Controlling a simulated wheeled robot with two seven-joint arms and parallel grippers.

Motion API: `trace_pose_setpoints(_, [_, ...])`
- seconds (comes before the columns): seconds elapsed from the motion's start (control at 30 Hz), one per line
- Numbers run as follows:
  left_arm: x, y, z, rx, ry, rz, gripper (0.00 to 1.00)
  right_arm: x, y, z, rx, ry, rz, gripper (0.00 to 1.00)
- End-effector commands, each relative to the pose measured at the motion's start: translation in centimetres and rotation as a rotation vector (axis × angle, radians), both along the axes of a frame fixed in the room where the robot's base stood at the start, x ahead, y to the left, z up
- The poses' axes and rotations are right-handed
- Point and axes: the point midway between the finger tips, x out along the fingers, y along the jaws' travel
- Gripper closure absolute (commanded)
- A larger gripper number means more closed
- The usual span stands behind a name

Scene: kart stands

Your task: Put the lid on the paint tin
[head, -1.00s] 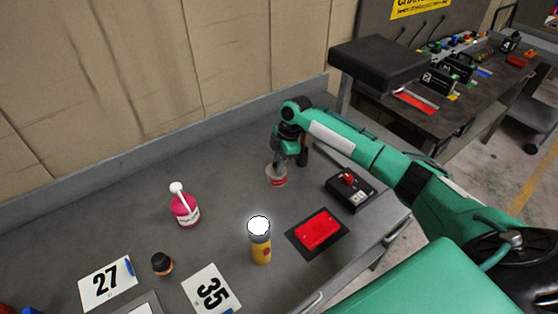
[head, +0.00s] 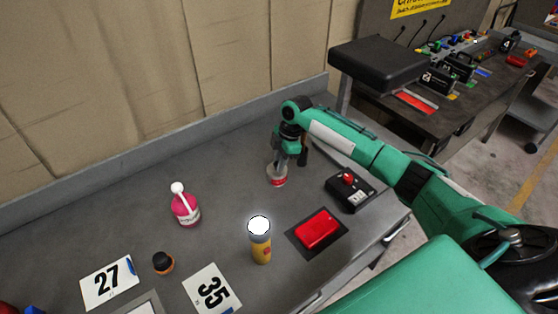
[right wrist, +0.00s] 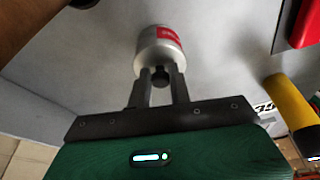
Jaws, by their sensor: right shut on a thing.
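The paint tin (head: 277,176) is a small pale can with a red label, standing upright on the grey bench. In the right wrist view the tin (right wrist: 160,48) shows its grey end towards me. My right gripper (head: 278,165) points down at the tin's top. In the wrist view its fingers (right wrist: 160,77) are shut on a small dark knob, which looks like that of the lid (right wrist: 152,66). The lid lies over the tin's top; I cannot tell whether it is fully seated or slightly above. My left gripper is out of view.
A black box with a red knob (head: 350,188), a red block (head: 318,229) on a dark mat and a yellow cylinder (head: 261,251) stand nearer. The bench between is clear.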

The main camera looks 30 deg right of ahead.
Motion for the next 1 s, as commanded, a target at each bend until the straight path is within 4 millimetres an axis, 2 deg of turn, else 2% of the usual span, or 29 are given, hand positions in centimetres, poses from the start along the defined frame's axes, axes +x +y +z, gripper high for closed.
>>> trace_pose_setpoints(0.3, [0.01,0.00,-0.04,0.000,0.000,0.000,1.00,-0.12,-0.06,-0.24,-0.001,0.004,0.000,1.00])
trace_pose_setpoints(0.33, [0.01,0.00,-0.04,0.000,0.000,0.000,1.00,-0.12,-0.06,-0.23,-0.001,0.004,0.000,0.74])
trace_pose_setpoints(0.43, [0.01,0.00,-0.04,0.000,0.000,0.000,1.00,-0.09,-0.05,-0.18,-0.002,0.003,0.000,0.55])
trace_pose_setpoints(0.63, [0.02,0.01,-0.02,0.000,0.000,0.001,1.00,-0.03,-0.04,-0.07,-0.001,0.001,0.000,0.55])
trace_pose_setpoints(0.77, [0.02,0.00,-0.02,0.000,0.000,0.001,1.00,-0.02,-0.03,-0.04,0.000,0.001,0.000,0.33])
trace_pose_setpoints(1.0, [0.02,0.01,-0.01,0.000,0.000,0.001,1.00,0.00,-0.02,-0.01,0.000,0.000,0.000,0.33])
